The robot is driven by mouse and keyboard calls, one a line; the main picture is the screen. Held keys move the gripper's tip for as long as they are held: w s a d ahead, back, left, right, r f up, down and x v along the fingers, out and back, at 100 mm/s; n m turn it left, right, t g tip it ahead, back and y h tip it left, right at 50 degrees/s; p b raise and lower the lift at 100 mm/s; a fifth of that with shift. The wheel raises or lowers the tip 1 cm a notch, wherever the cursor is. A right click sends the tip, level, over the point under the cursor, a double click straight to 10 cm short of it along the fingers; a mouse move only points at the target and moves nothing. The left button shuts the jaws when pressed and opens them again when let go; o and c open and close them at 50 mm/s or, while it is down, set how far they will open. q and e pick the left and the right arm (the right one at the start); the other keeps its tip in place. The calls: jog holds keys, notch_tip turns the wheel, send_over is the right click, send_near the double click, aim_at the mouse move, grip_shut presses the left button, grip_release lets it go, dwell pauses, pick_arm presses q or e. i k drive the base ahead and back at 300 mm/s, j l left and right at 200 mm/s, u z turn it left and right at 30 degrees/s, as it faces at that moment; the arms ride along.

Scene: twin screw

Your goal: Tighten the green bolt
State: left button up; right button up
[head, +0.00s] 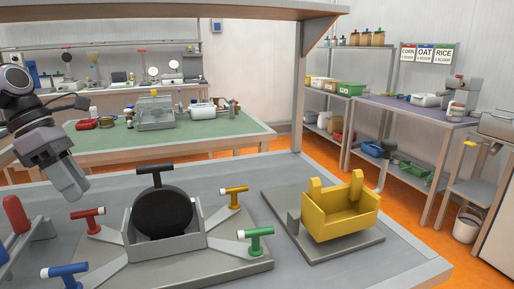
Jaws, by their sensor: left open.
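The green bolt (256,240) has a T-shaped handle with a white end. It stands at the right front of a grey fixture (215,268) on the near table. A black round part (163,212) sits in the bracket at the fixture's middle. My left gripper (76,194) is open and empty, above the table's left side, pointing down. It is well to the left of the green bolt and apart from everything. My right gripper is not in view.
Red (88,218), yellow (234,196) and blue (66,274) T-handled bolts stand around the fixture. A yellow holder (341,210) on a grey plate stands to the right. A red-handled object (16,214) is at the left edge. An overhead shelf (180,14) spans the top.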

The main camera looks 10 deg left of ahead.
aim_at(255, 250)
jog(key=k+l, duration=0.75)
jog(key=l, duration=0.25)
jog(key=k+l, duration=0.4)
jog(key=l, duration=0.1)
